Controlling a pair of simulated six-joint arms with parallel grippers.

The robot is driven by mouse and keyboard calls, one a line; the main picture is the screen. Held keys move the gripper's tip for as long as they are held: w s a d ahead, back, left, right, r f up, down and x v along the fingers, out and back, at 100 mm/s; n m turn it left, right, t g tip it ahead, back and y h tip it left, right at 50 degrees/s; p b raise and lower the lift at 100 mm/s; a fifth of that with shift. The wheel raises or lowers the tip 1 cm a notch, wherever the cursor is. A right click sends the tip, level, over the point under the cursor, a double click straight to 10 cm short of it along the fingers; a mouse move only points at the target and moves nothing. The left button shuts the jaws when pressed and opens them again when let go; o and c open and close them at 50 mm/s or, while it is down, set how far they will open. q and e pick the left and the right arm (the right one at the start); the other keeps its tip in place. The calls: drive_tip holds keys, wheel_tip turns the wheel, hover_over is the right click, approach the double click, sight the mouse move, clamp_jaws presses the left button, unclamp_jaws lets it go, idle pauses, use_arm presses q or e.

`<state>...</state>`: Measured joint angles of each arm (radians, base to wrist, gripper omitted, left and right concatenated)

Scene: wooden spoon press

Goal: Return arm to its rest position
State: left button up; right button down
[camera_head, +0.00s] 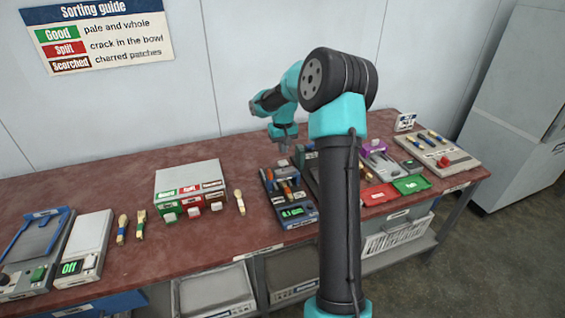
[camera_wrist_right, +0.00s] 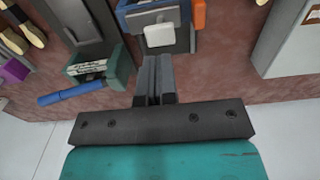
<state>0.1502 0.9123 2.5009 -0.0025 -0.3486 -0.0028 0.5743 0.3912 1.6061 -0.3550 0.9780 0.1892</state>
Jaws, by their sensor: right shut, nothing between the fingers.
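My right arm rises from the bottom of the head view, bends at the elbow and reaches back over the bench. My right gripper (camera_head: 284,148) hangs above the bench, behind the device with the green display (camera_head: 292,212). In the right wrist view the two fingers of the right gripper (camera_wrist_right: 153,78) are together with nothing between them. A white block (camera_wrist_right: 160,35) on a blue and grey device shows just beyond the fingertips. My left gripper is not in view.
The dark red bench (camera_head: 120,185) holds a grey sorting box (camera_head: 188,172) with three coloured labels, several wooden spoons and a white device (camera_head: 85,245) reading Off. Red (camera_head: 380,194) and green (camera_head: 411,184) trays lie right of my arm. A sorting guide (camera_head: 97,35) hangs on the wall.

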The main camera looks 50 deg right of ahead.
drive_tip(key=shift+r, duration=0.5)
